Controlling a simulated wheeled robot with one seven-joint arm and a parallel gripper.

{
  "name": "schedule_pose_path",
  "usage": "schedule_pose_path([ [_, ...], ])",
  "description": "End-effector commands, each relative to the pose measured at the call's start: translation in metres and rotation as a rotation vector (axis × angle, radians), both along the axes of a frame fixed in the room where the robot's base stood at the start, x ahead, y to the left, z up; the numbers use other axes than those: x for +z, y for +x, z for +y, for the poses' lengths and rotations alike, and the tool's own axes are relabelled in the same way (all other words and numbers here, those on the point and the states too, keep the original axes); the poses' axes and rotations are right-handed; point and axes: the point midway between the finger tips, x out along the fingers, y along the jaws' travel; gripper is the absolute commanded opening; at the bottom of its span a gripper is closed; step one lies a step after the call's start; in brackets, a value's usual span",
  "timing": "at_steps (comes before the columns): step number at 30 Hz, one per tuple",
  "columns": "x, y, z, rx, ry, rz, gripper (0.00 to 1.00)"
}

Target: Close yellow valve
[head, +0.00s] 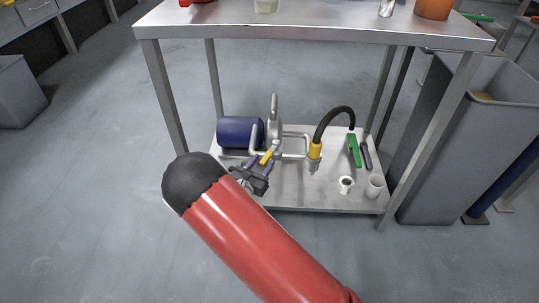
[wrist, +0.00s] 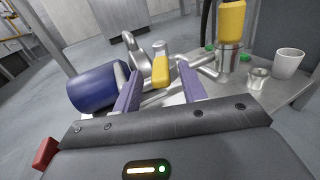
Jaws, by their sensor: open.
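The yellow valve handle (wrist: 161,70) shows in the wrist view between the two purple fingers of my gripper (wrist: 160,88). It is joined to silver pipework (wrist: 205,70). In the head view the yellow handle (head: 266,158) is a small bar at the front of the pipes on the lower shelf (head: 320,190). My gripper (head: 268,166) is open there, with its fingers around the handle. A gap shows between the fingers and the handle in the wrist view; whether either finger touches it I cannot tell.
A dark blue cylinder (head: 238,132) lies left of the pipes. The steel table top (head: 320,28) is overhead. A grey bin (head: 450,140) stands right.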

Motion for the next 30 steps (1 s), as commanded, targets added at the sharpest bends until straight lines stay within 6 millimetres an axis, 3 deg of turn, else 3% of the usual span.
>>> schedule_pose_path([
  [9,-0.001,0.037,-0.018,-0.002,0.000,0.000,0.42],
  [19,0.000,0.041,-0.020,-0.002,0.000,0.001,0.42],
  [28,0.000,0.041,-0.020,-0.002,0.001,0.000,0.03],
  [30,0.000,0.041,-0.020,-0.002,0.001,0.000,0.00],
])
